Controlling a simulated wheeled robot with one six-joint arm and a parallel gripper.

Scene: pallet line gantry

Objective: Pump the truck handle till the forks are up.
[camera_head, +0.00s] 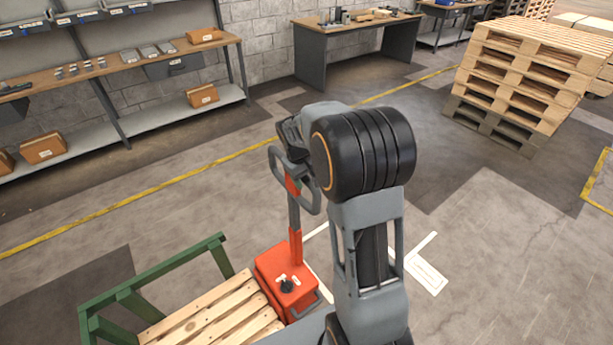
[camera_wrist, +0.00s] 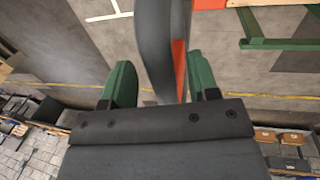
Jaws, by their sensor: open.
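The pallet truck has an orange body (camera_head: 286,278) and an upright handle (camera_head: 293,215) with a grey loop at its top. My gripper (camera_head: 288,138) is at the top of this loop in the head view, partly hidden by my wrist. In the wrist view, the dark grey loop of the handle passes between the two green finger pads of my gripper (camera_wrist: 162,84), with an orange part beside it. The jaws are open, with a gap between the loop and at least the left pad. The forks are not visible.
A wooden pallet (camera_head: 215,318) with a green frame (camera_head: 150,283) stands left of the truck body. A shelf bench (camera_head: 120,72) and a dark table (camera_head: 350,45) line the wall. Stacked pallets (camera_head: 525,75) stand at the right. The floor right of my arm is largely clear.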

